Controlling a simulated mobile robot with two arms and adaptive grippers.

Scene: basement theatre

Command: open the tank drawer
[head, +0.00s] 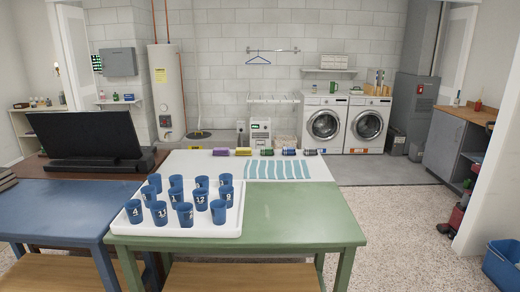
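No drawer marked as a tank drawer can be clearly made out. A small white appliance (260,135) stands on the floor by the back wall, left of the two washing machines. It has a dark panel near its top and a grille-like front. Any drawer in its lower part is too small to tell, and the table partly hides its base. Neither of my grippers is in the head view.
A green table (285,215) and a blue table (50,210) block the near way. A white tray (135,228) holds several numbered blue cups. Bare floor lies right of the green table. A blue bin (503,265) stands at far right.

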